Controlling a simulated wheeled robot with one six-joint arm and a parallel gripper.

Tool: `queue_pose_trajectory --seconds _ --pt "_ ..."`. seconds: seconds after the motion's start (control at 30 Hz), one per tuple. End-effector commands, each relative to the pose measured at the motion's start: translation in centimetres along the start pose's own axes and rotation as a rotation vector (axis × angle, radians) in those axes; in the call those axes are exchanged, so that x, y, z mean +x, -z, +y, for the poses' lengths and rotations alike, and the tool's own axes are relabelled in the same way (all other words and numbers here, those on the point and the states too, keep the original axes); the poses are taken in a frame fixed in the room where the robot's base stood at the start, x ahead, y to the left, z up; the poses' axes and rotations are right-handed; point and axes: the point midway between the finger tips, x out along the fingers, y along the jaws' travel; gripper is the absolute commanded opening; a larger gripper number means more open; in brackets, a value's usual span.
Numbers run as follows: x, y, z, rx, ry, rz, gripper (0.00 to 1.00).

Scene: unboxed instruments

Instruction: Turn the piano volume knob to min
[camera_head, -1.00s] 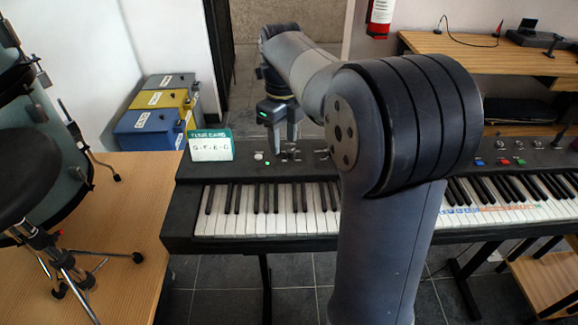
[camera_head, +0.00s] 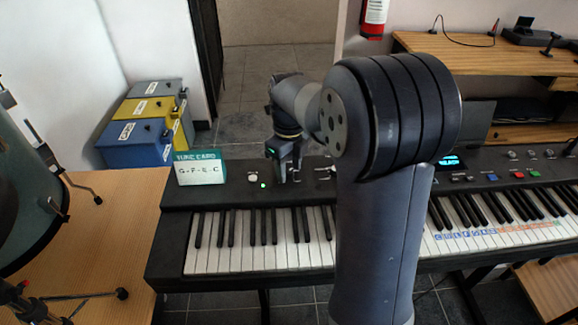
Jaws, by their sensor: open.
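The black piano (camera_head: 225,195) stands across the middle of the head view, its panel above the white and black keys. A small pale knob (camera_head: 253,177) shows on the left part of the panel, with a lit green dot beside it. Another pale knob (camera_head: 333,168) shows further right, partly hidden by my arm. I cannot read which one is the volume knob. My gripper (camera_head: 289,178) is open and points down at the panel between these two knobs. Its fingertips are at or just above the panel; contact cannot be told.
A tune card (camera_head: 200,172) stands on the panel's left end. Blue, yellow and grey boxes (camera_head: 133,142) stand behind at the left. A drum kit (camera_head: 25,170) is at far left beside a wooden platform (camera_head: 110,225). My arm hides the piano's middle.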

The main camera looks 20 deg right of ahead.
Motion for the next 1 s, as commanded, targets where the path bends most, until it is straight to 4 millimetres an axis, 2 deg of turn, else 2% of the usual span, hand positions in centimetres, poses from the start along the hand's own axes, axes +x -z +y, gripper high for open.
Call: queue_pose_trajectory --seconds 0.13,0.63,1.0 --pt "-0.01 0.0 0.0 0.0 0.0 0.0 0.41" --pt "-0.04 0.0 0.01 0.0 0.0 0.001 0.0" --pt "-0.18 0.0 0.01 -0.055 -0.001 0.001 0.0"
